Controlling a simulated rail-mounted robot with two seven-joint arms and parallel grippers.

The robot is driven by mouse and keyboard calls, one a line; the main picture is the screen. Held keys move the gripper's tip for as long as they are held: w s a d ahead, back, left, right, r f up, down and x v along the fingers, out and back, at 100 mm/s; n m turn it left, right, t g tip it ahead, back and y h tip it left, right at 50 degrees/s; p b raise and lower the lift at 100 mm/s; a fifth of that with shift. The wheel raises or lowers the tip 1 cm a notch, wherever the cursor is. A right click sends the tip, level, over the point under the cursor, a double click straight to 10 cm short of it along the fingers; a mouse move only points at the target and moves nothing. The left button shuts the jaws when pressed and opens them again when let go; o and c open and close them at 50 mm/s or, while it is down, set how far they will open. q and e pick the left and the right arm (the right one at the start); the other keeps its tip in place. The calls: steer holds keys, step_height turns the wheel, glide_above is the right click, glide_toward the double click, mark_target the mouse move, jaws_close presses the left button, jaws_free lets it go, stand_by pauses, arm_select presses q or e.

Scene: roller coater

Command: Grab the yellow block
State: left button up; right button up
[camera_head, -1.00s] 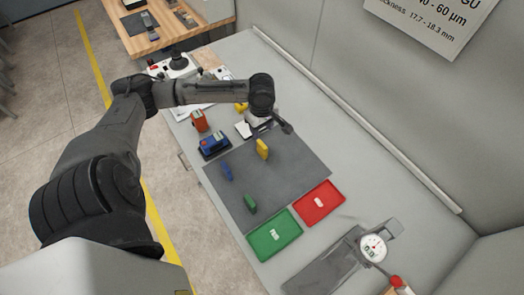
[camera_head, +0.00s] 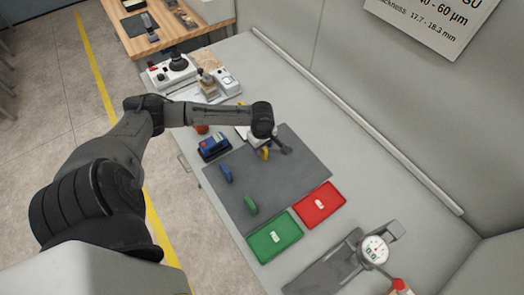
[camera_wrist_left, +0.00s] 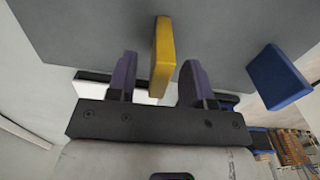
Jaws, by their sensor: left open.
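The yellow block (camera_head: 265,154) stands on the dark grey mat (camera_head: 303,164), partly hidden by my left gripper in the head view. In the left wrist view the yellow block (camera_wrist_left: 163,55) stands upright between the two fingers, with a gap on each side. My left gripper (camera_wrist_left: 156,75) is open around its near end and empty. In the head view my left gripper (camera_head: 272,146) is just above and behind the block. My right gripper is not in view.
A blue block (camera_head: 227,173) and a green block (camera_head: 250,205) stand on the mat. A green tray (camera_head: 262,258) and a red tray (camera_head: 303,213) lie at its near edge. A dial gauge (camera_head: 374,249) stands at the lower right. A blue device (camera_head: 214,147) sits left of the mat.

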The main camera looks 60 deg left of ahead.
arm_select(q)
steer(key=shift+f, duration=0.6)
jaws_close()
steer(key=shift+r, duration=0.1)
